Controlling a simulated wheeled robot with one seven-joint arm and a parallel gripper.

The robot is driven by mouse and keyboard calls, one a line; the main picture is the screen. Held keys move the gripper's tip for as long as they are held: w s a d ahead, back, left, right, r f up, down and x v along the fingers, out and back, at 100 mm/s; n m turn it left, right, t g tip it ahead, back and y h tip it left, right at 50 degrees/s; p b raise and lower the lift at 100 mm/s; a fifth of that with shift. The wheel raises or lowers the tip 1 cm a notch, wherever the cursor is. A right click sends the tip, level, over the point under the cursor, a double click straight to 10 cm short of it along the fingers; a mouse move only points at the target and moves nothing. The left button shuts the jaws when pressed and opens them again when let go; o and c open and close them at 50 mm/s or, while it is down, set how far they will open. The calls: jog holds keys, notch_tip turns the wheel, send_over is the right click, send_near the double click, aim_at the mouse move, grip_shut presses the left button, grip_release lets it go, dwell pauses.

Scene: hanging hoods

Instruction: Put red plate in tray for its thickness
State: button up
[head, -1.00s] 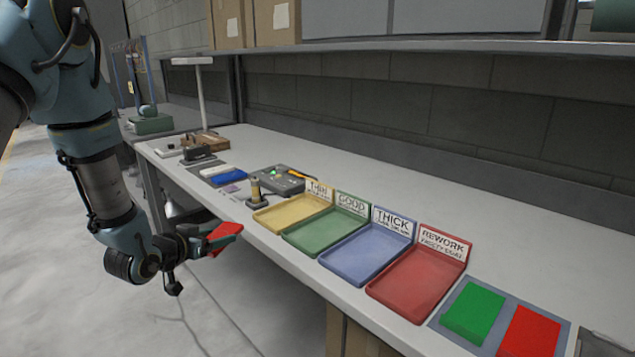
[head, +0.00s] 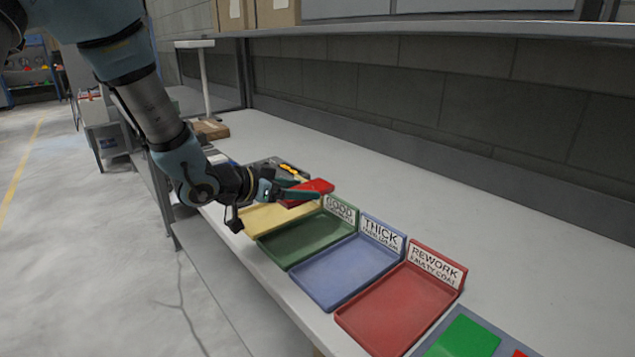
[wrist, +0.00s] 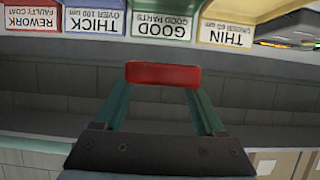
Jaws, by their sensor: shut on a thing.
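My gripper (head: 292,190) is shut on the red plate (head: 312,188), which it holds above the yellow tray (head: 262,220) in the head view. In the wrist view the red plate (wrist: 163,75) lies across between the fingertips. The green tray (head: 290,245), labelled GOOD, comes to the right of the yellow one. Then come the blue tray (head: 340,278), labelled THICK, and the red tray (head: 395,312), labelled REWORK. These trays look empty. The arm and plate hide the yellow tray's THIN label in the head view, but the label (wrist: 226,35) shows in the wrist view.
A grey mat with a green plate (head: 463,338) and the edge of a red one lies at the front right. A dark gauge device (head: 275,168) stands behind the yellow tray. A shelf (head: 420,33) hangs above. The table behind the trays is clear.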

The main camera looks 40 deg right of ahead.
aim_at(301, 242)
jog(key=shift+d, duration=0.2)
jog(key=shift+f+b, duration=0.85)
jog(key=shift+f, duration=0.05)
notch_tip(301, 242, down, 9)
jog(key=b, duration=0.7)
jog(key=shift+a, duration=0.1)
jog(key=shift+f+b, duration=0.45)
jog(key=shift+f, duration=0.1)
jog(key=o, duration=1.5)
